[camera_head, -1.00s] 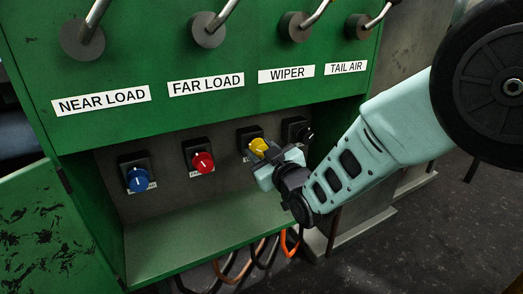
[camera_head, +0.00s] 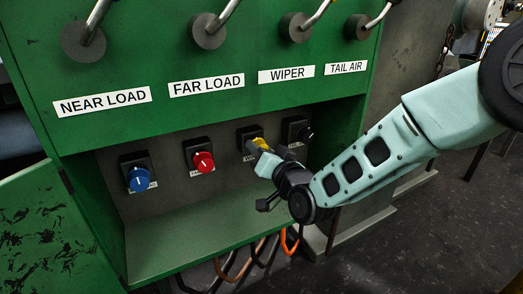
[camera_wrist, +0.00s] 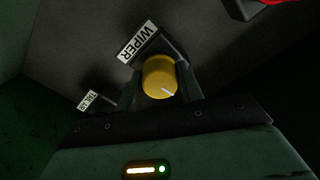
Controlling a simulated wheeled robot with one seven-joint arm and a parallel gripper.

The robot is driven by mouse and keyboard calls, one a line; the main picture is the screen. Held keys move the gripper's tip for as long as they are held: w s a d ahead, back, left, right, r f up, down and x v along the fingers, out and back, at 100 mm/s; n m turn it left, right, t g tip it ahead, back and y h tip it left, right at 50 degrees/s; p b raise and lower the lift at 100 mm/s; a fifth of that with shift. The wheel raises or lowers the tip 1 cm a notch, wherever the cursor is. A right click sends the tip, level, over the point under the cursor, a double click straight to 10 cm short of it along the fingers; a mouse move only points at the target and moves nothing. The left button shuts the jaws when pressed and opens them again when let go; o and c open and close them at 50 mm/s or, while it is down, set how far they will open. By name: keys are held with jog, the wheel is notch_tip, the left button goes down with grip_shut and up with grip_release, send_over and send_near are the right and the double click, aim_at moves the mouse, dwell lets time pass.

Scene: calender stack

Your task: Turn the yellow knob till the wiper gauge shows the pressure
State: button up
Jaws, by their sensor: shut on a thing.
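The yellow knob (camera_head: 260,144) is on the recessed panel under the WIPER label (camera_head: 286,75), third from the left. In the wrist view the knob (camera_wrist: 159,77) has a white pointer line toward the lower right, and a WIPER tag (camera_wrist: 138,42) is beside it. My gripper (camera_head: 266,150) is shut on the yellow knob, with a dark finger on either side of it in the wrist view. In the head view the gripper partly covers the knob. The wiper gauge's face is not in view; only a metal tube on a round base (camera_head: 296,27) shows above the label.
A red knob (camera_head: 204,162) and a blue knob (camera_head: 139,179) are to the left. A black knob (camera_head: 304,133) is close on the right. The green cabinet's lower ledge (camera_head: 190,240) is bare. An open green door (camera_head: 35,230) stands at left; hoses (camera_head: 262,252) hang below.

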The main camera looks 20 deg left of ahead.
jog(key=shift+f+m, duration=0.1)
jog(key=shift+m, duration=0.4)
jog(key=o, duration=1)
jog(key=p+v, duration=0.3)
jog(key=v, duration=1.4)
jog(key=shift+s+p, duration=0.2)
jog(key=shift+p, duration=0.2)
jog(key=shift+d, duration=0.15)
